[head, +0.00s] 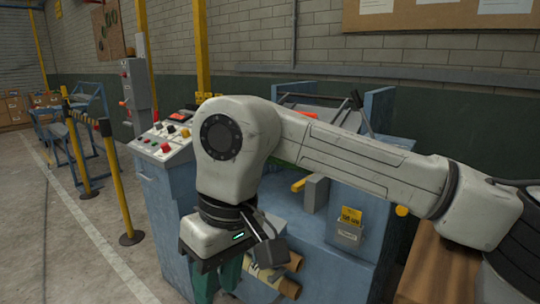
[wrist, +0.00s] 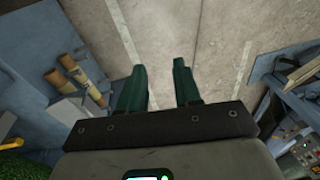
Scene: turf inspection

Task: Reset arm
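My arm stretches across the head view from the lower right, bends down at a white joint, and ends in my gripper (head: 217,278) in front of the blue machine (head: 345,200). In the wrist view my gripper (wrist: 159,68) shows two dark green fingers spread apart, with bare concrete floor (wrist: 205,25) visible between and beyond them. It is open and holds nothing. My arm hides part of the machine, and the gripper's lower part is partly covered by the wrist in the head view.
A control panel (head: 166,138) with buttons stands left of my gripper. Brown rolls (head: 285,278) stick out of the machine close to its right; they also show in the wrist view (wrist: 78,72). A yellow post (head: 115,185) stands on the left.

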